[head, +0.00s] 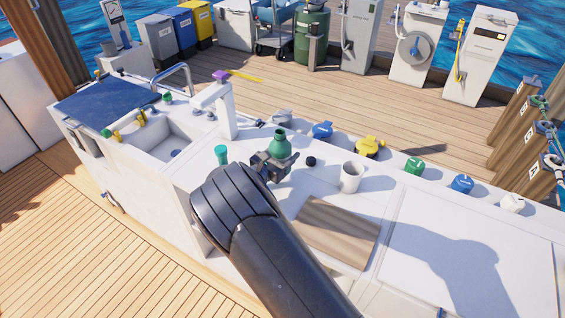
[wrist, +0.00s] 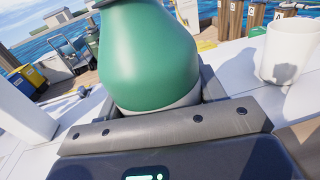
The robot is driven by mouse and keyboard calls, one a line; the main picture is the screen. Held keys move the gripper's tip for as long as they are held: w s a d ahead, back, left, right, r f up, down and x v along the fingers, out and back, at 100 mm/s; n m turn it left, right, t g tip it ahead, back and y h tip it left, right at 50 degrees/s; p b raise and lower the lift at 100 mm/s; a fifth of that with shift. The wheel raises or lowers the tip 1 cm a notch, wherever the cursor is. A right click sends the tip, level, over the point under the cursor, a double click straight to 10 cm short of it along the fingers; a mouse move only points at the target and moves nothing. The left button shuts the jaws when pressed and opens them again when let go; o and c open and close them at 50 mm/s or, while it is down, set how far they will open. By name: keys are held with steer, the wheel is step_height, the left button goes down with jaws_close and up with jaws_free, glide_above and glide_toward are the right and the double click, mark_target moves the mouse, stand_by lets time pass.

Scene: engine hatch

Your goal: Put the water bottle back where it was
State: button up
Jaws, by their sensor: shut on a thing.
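The green water bottle (head: 279,144) stands about upright in my gripper (head: 268,167), over the white counter near the sink column. My gripper is shut on the bottle's lower part. In the wrist view the green bottle (wrist: 150,50) fills the upper middle, with a pale band at its bottom between the jaws; its top is cut off. My arm hides the counter below it, and I cannot tell whether its base touches the counter. A small black cap-like piece (head: 311,161) lies on the counter to the right of the bottle.
A white mug (head: 351,178) stands right of the bottle, also in the wrist view (wrist: 287,52). A white post (head: 226,115) rises to the left, near a small green-topped item (head: 221,154). Blue (head: 322,130) and yellow (head: 369,146) fittings line the far edge. A wooden board (head: 337,232) lies in front.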

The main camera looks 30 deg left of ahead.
steer(key=shift+a+f, duration=0.1)
steer(key=shift+f, duration=1.95)
steer(key=shift+f, duration=0.1)
steer(key=o, duration=1.2)
steer(key=shift+s+a, duration=0.1)
steer(key=shift+s, duration=0.25)
steer(key=s, duration=0.6)
steer(key=shift+s+a, duration=0.4)
